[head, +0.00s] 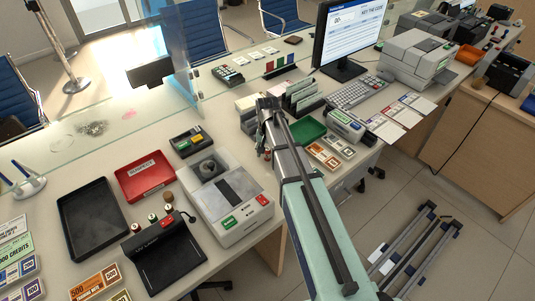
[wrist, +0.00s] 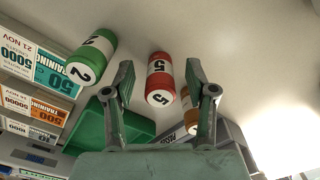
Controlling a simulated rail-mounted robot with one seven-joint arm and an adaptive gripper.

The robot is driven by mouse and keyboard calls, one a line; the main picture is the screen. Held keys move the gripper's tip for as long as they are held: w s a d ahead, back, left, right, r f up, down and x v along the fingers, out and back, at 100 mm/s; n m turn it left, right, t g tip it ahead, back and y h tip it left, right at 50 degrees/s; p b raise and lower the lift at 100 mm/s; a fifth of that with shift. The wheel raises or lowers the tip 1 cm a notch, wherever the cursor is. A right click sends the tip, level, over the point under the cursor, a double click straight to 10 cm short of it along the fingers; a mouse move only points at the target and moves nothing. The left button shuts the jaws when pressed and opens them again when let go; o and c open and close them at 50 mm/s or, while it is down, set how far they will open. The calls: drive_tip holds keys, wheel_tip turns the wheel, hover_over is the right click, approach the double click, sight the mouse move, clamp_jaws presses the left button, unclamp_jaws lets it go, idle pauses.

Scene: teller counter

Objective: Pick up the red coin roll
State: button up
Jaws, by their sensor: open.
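The red coin roll (wrist: 160,78), with a white band and a 5 on its pale end, lies on the pale counter in the wrist view. My gripper (wrist: 159,76) is open, with one finger on each side of the roll in the picture. I see no finger touching it, and the remaining distance is hard to tell. In the head view my arm hides most of the gripper and the counter beneath it, so I cannot make out the red roll there.
A green coin roll (wrist: 92,57) marked 2 lies left of the red one, and an orange roll (wrist: 189,108) is partly behind the right finger. A green tray (wrist: 140,128) and banknote bundles (wrist: 38,100) are close by. A coin machine (head: 225,195) stands left of my arm.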

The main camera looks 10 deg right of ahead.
clamp_jaws()
drive_tip(key=shift+r, duration=0.1)
